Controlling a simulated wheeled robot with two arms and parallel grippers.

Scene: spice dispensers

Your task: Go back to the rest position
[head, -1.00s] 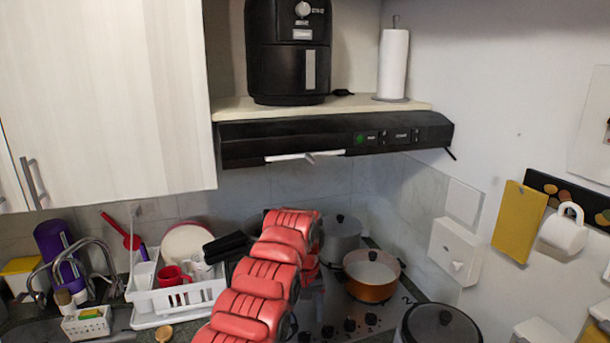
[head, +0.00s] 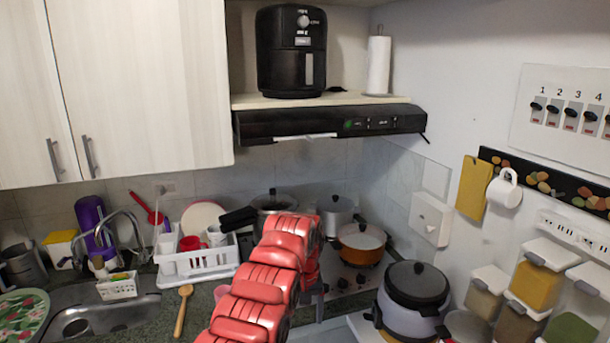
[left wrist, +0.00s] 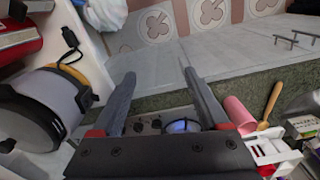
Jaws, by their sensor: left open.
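My left arm, with red segmented covers, rises from the bottom middle of the head view and bends down in front of the stove. Its gripper end (head: 318,292) is small and partly hidden there. In the left wrist view the two dark fingers of my left gripper (left wrist: 158,75) stand wide apart with nothing between them. Spice dispensers (head: 538,285) hang on the right wall in the head view, well apart from the arm. My right gripper does not show.
An orange pot (head: 361,250) stands on the stove, and a rice cooker (head: 413,295) is right of the arm. A white dish rack (head: 195,262) and a wooden spoon (head: 184,310) are to the left. The range hood (head: 330,122) hangs above.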

